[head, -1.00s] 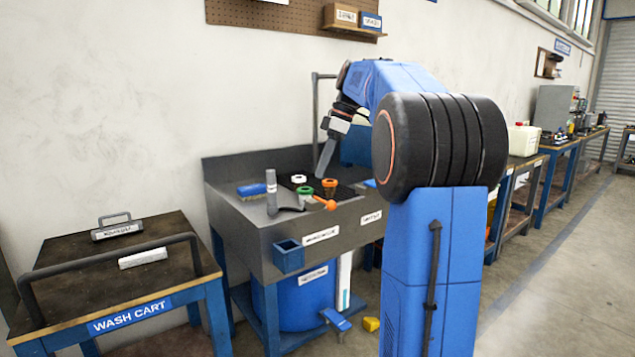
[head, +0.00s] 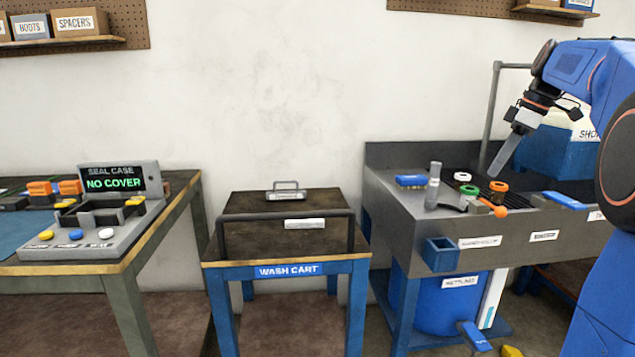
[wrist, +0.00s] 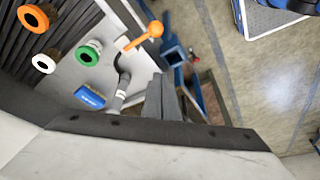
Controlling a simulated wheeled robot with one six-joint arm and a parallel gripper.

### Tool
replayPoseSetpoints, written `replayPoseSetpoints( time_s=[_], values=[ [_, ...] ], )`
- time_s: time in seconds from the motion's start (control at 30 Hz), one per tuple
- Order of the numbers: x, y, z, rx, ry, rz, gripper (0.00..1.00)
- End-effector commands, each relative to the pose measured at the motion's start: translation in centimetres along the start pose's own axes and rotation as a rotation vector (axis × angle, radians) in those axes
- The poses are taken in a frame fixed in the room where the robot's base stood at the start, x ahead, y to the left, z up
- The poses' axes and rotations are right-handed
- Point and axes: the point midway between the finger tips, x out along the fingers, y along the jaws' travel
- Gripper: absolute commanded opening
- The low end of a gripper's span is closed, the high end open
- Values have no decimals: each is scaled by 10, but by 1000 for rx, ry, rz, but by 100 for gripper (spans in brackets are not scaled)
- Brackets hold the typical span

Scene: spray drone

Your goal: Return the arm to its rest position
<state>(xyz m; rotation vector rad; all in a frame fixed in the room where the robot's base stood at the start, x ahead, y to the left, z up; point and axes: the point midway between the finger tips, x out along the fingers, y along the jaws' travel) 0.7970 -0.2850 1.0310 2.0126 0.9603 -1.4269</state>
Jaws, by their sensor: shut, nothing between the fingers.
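My arm is blue and black and reaches in from the right of the head view, bent over the grey sink bench (head: 400,215). My gripper (head: 498,165) hangs tilted down above the sink, with its long grey fingers together and nothing between them. In the wrist view the grey fingers (wrist: 165,100) also lie close together. Near them are an orange-ended tool (wrist: 150,35), a green ring (wrist: 88,53), a white ring (wrist: 43,63) and an orange ring (wrist: 33,18). I cannot tell the exact gap between the fingers and these parts.
Farther left is a bench with a seal case (head: 112,210) reading "NO COVER". A thin grey post (head: 491,110) rises behind the sink. A blue barrel (head: 440,300) stands under it.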

Motion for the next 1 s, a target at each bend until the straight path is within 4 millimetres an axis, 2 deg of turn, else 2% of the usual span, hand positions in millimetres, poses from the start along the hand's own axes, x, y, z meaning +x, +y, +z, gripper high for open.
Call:
replayPoseSetpoints(
  time_s=[0.2, 0.47, 0.77, 1.0],
  values=[
    [26, -68, -13, 137, -33, 43, 0],
    [66, -151, -9, 318, -57, 113, 0],
    [121, -241, 19, 507, -49, 199, 0],
    [172, -304, 56, 645, -15, 264, 0]
  ],
)
